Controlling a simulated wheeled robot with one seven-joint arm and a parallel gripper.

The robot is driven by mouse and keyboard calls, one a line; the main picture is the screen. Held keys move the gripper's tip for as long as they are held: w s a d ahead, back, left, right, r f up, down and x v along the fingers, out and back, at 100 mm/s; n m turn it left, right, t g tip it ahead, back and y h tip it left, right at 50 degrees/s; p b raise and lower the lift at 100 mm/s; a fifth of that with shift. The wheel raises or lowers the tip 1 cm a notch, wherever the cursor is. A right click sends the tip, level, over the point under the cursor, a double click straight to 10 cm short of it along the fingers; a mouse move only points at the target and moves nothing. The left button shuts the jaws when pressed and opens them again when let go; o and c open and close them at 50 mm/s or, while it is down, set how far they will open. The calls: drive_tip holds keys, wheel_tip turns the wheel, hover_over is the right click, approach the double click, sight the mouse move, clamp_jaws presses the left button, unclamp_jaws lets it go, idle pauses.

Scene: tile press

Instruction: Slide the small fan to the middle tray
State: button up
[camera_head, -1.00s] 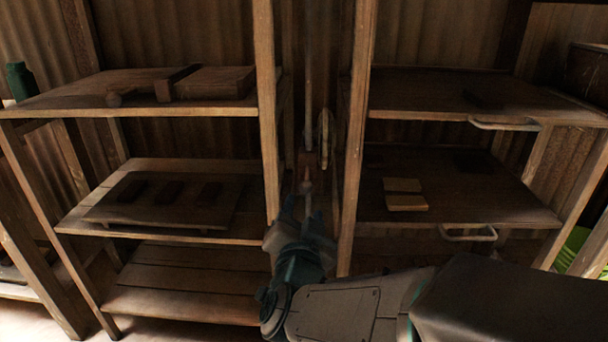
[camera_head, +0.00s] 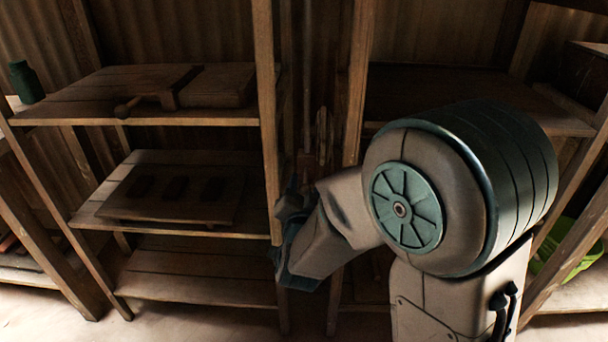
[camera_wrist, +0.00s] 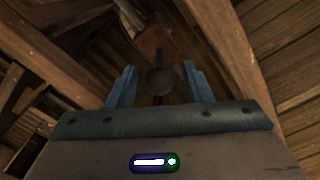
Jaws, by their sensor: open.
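I cannot make out a small fan in either view. In the wrist view my gripper (camera_wrist: 160,74) is open, its two blue fingers apart. A round dark knob (camera_wrist: 160,82) shows between or just beyond the fingers, with a reddish-brown block (camera_wrist: 153,42) behind it. I cannot tell whether the fingers touch the knob. In the head view my gripper (camera_head: 293,190) is beside the post between the two shelf units, mostly hidden by my arm. The left middle shelf (camera_head: 95,221) holds a dark board (camera_head: 228,207) with several dark rectangular pieces or recesses.
The left upper shelf (camera_head: 60,113) holds a wooden clamp-like piece (camera_head: 170,92). A green bottle (camera_head: 27,82) stands at far left. Wooden posts (camera_head: 268,120) and (camera_head: 357,90) frame a narrow gap. A green basket (camera_head: 560,250) sits low right.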

sight(306, 179)
drive_tip(key=shift+w+f, duration=0.1)
drive_tip(key=shift+w, duration=1.7)
